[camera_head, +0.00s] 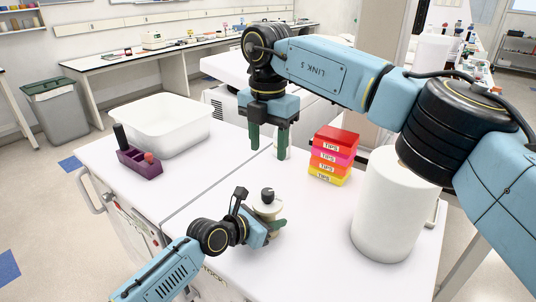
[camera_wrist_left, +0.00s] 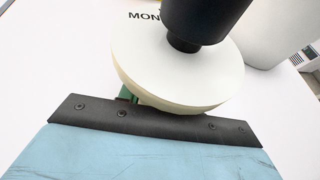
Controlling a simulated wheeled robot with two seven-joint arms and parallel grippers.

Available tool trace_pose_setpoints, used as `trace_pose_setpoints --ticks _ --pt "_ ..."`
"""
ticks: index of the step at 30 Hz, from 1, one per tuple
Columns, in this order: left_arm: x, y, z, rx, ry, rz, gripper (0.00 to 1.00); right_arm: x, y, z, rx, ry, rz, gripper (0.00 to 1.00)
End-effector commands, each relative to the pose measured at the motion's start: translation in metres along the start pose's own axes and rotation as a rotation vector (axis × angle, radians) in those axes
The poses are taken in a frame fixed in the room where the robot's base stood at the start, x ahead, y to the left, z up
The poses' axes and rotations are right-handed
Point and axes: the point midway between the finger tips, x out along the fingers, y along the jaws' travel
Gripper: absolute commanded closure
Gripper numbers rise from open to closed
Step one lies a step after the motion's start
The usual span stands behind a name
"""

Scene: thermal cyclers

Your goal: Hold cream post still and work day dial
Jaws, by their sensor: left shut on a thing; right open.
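The cream post (camera_head: 268,211) stands on the white worktop at the front middle, with a black knob (camera_head: 267,194) on top, which looks like the day dial. In the left wrist view, the cream round top (camera_wrist_left: 150,70) and the black knob (camera_wrist_left: 195,18) fill the upper middle. My left gripper (camera_head: 272,231) is shut on the post below its round top; its fingers are mostly hidden there.
Stacked tip boxes (camera_head: 333,157) and a large white cylinder (camera_head: 385,215) stand to the right. A white tub (camera_head: 165,133) and a purple rack (camera_head: 140,165) are at left. The worktop's left middle is clear.

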Motion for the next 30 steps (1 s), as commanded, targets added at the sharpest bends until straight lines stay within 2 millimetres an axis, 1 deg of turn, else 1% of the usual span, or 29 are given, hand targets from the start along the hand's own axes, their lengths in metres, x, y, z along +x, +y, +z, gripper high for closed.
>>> trace_pose_setpoints --ticks 10,11,16,25,28,30 --pt "0.000 0.000 -0.001 -0.001 0.003 0.000 0.92 -0.001 0.000 0.000 0.000 0.001 0.000 0.50" --pt "0.000 0.000 -0.001 -0.001 0.003 0.000 0.63 -0.001 0.000 0.000 0.000 0.001 0.000 0.50" --pt "0.000 0.000 -0.001 -0.001 0.002 0.000 0.40 0.000 0.000 0.000 0.000 0.001 0.000 0.50" --pt "-0.001 0.000 0.000 0.000 0.000 0.000 0.40 0.000 0.000 0.000 0.000 0.001 0.000 0.50" --pt "-0.006 0.000 -0.001 -0.001 0.000 0.000 0.40 0.000 0.000 0.000 0.000 0.001 0.000 0.50" --pt "-0.012 0.000 -0.001 0.000 0.000 -0.001 0.40 0.000 0.000 0.000 0.000 0.001 0.000 0.50"
